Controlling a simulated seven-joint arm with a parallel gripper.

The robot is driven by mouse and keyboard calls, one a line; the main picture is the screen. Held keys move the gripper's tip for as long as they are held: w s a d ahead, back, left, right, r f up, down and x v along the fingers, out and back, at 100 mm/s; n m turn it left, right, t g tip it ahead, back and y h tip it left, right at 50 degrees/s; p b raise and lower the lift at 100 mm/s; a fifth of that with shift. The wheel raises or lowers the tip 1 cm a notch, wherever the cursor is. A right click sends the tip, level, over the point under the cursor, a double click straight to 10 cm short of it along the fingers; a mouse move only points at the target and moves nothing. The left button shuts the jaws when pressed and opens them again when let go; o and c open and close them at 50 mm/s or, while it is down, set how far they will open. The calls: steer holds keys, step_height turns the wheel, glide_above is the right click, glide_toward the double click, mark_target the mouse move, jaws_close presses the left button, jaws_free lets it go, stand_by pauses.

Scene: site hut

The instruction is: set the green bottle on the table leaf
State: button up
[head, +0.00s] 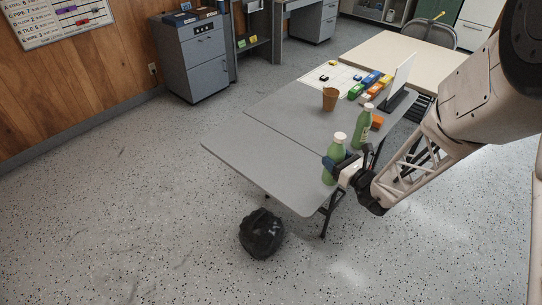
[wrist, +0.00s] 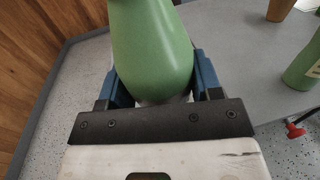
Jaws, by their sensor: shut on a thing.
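A green bottle with a pale cap (head: 335,150) is upright between the blue fingers of my gripper (head: 336,168). In the wrist view the bottle's green body (wrist: 152,45) fills the space between both fingers (wrist: 162,82). In the head view it overlaps the right edge of the grey table leaf (head: 265,168), the near part of the table. I cannot tell whether its base touches the leaf. A second green bottle (head: 362,128) stands on the table behind it and shows at the right of the wrist view (wrist: 304,66).
A brown cup (head: 330,99), an orange block (head: 377,121), several coloured blocks (head: 371,79) and a laptop (head: 400,80) are on the table's far part. The leaf's left portion is clear. A black bag (head: 261,234) lies on the floor below. A red knob (wrist: 295,131) shows by the table edge.

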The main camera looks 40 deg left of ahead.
steer(key=s+d, duration=0.4)
steer(key=s, duration=0.6)
steer(key=shift+d+m+t, duration=0.25)
steer(key=shift+m+t, duration=0.05)
steer(key=shift+t, duration=0.1)
steer(key=shift+w, duration=0.1)
steer(key=w+a+f, duration=0.1)
steer(key=w+a, duration=0.9)
steer(key=w, duration=0.1)
steer(key=shift+w+a+f, duration=0.3)
steer(key=shift+w+a, duration=0.1)
steer(key=shift+f, duration=1.75)
steer(key=o, duration=0.9)
steer(key=shift+f, duration=0.1)
